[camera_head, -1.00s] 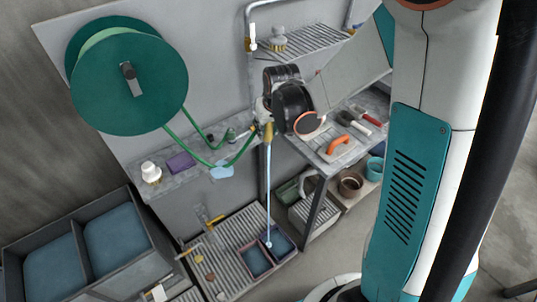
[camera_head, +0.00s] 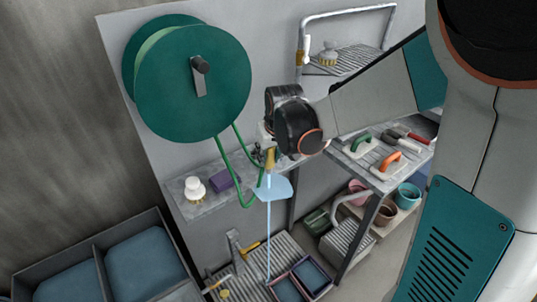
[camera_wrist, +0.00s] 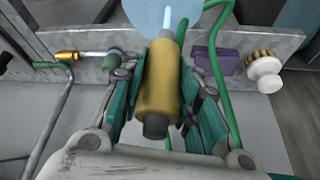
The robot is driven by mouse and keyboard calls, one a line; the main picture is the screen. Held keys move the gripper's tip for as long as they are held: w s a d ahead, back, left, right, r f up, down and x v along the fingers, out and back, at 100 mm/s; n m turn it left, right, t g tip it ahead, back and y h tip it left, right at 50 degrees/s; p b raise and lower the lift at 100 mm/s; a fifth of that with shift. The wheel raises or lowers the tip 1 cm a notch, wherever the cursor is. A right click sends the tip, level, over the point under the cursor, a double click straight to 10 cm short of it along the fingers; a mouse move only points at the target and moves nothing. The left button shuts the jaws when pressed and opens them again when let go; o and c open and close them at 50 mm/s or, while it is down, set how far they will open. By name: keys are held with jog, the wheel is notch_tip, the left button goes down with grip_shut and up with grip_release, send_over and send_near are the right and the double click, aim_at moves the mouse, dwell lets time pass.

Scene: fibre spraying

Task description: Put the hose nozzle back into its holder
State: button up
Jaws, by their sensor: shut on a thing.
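The brass hose nozzle (camera_wrist: 160,88) is clasped between the green-sided fingers of my gripper (camera_wrist: 166,92) in the wrist view. In the head view the nozzle (camera_head: 270,160) hangs below my dark wrist, over the wall shelf. A thin light-blue stream (camera_head: 268,235) runs from it down towards the slatted platform. The green hose (camera_head: 222,165) loops from the reel (camera_head: 193,83) towards my gripper; its join to the nozzle is hidden. A pale blue flat piece (camera_head: 274,189) shows just below the nozzle. I cannot clearly tell which part is the holder.
The grey wall shelf (camera_head: 181,202) carries a white-topped brush (camera_head: 195,188) and a purple block (camera_head: 223,180). A brass fitting (camera_wrist: 67,56) lies left of the nozzle in the wrist view. A side bench (camera_head: 385,183) holds trowels. Trays stand on the slatted platform (camera_head: 247,285) below.

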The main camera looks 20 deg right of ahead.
aim_at(270, 173)
jog(key=shift+f+b, duration=2.3)
jog(key=shift+f, duration=0.65)
jog(key=shift+f+b, duration=1.6)
jog(key=shift+f, duration=0.45)
jog(key=o, duration=1.2)
jog(key=shift+r, duration=0.1)
jog(key=v, duration=1.2)
jog(key=shift+s, duration=0.15)
